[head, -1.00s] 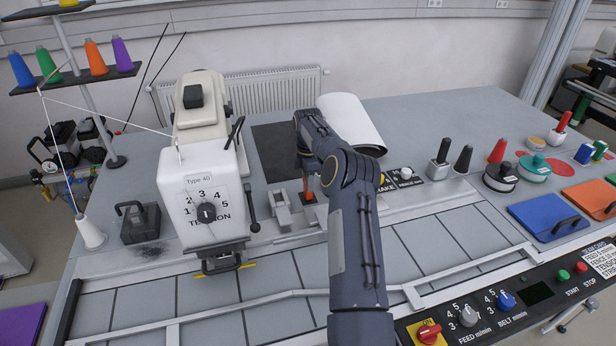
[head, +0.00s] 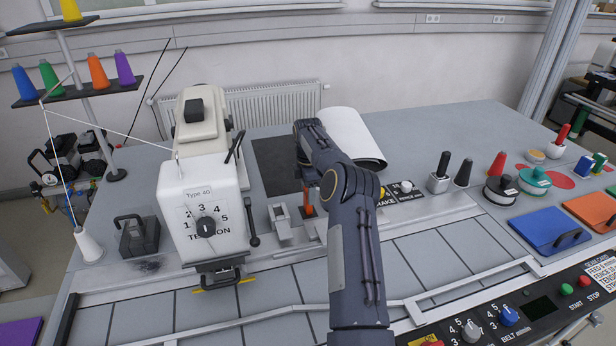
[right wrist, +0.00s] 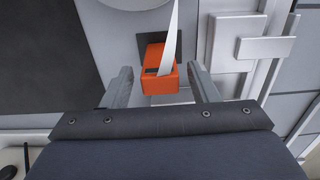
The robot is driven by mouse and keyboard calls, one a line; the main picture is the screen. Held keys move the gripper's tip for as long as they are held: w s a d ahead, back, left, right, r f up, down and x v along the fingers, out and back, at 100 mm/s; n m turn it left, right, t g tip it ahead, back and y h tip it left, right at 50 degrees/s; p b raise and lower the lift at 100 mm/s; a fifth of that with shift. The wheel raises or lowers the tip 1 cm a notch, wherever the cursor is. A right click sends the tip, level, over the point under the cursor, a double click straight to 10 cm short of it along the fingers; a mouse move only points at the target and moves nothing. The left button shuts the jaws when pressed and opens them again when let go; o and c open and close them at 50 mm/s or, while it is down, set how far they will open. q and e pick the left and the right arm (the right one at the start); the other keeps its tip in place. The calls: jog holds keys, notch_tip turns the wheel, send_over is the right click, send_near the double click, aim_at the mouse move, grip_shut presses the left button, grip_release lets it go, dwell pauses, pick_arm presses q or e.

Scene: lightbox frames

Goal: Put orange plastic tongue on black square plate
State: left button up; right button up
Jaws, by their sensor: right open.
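The orange plastic piece (right wrist: 158,82) is a small block with a pale strip across its top right in the right wrist view. It also shows as a narrow orange shape in the head view (head: 308,210), partly hidden by my right arm. My right gripper (right wrist: 160,70) is open, with one finger on each side of the orange piece and gaps visible. My left gripper is not in view.
A big black mat (head: 272,168) and a white roll (head: 352,138) lie behind my right arm. The cream sewing machine (head: 200,190) stands to the left. Grey metal blocks (head: 281,222) sit beside the orange piece. Orange and blue lidded panels, including a blue one (head: 548,228), lie far right.

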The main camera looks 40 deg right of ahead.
notch_tip(320, 180, up, 11)
jog(key=shift+f+p, duration=0.15)
jog(key=shift+p, duration=0.15)
jog(key=shift+a, duration=0.1)
jog(key=s+a+r+m+t, duration=0.2)
jog(key=s+a+r+m, duration=0.15)
jog(key=a+r, duration=0.45)
jog(key=s+a+r+m+t, duration=0.15)
jog(key=s+a+r, duration=0.35)
jog(key=a, duration=0.5)
jog(key=s+a+f+m+t+y, duration=0.1)
jog(key=s+a+f+m, duration=0.3)
jog(key=s+a, duration=0.6)
jog(key=s+a+f+m+t+y, duration=0.1)
jog(key=s+a+f+m+y, duration=0.1)
jog(key=s+a+f+m, duration=0.3)
jog(key=s+a+f, duration=0.1)
jog(key=s+a, duration=0.3)
jog(key=s, duration=0.3)
jog(key=shift+s+a+f+y, duration=0.35)
jog(key=shift+a+f+y, duration=0.05)
